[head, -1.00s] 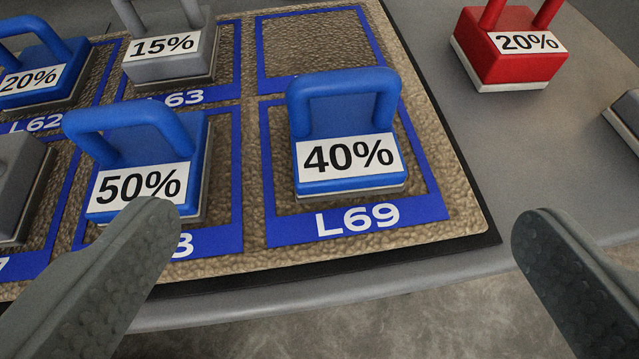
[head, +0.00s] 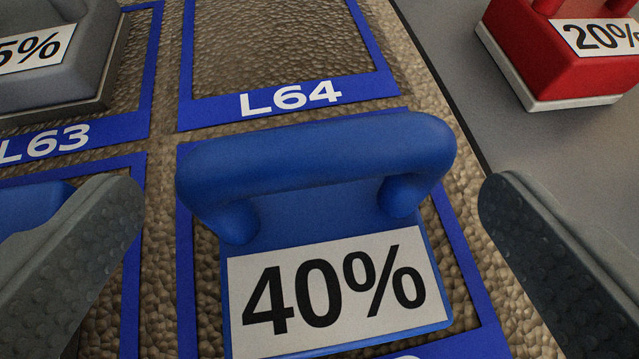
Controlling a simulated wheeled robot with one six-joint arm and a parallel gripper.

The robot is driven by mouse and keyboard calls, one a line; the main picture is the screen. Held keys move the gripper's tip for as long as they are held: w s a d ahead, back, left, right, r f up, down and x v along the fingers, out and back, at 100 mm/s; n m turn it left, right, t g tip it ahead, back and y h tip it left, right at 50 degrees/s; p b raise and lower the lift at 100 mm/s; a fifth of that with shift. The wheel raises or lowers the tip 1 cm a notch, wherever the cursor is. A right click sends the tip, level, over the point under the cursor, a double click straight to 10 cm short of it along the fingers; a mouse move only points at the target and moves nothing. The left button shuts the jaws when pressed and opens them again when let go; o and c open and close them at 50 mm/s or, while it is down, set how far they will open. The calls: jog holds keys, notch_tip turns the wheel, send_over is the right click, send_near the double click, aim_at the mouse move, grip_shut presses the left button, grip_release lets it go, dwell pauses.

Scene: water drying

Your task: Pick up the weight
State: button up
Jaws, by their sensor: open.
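A blue weight (head: 335,240) with a thick arched handle and a white "40%" label stands upright in a blue-framed square of the textured mat (head: 270,45). My gripper (head: 310,200) is open, with one grey finger at the left and one at the right of this weight. The handle lies between the two fingers in the picture, with a gap on each side. I see no contact. The lower part of the weight is cut off by the bottom edge of the view.
The square marked L64 behind the weight is empty. A grey weight (head: 60,65) stands in the L63 square at the upper left. Part of another blue weight (head: 35,205) shows behind the left finger. A red "20%" weight (head: 560,60) stands on the grey table (head: 450,50) at the upper right.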

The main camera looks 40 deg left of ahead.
aim_at(307, 169)
jog(key=x, duration=0.4)
jog(key=shift+a+f, duration=0.15)
jog(key=shift+f, duration=0.2)
jog(key=c, duration=1.2)
jog(key=shift+o, duration=0.2)
jog(key=shift+r, duration=0.1)
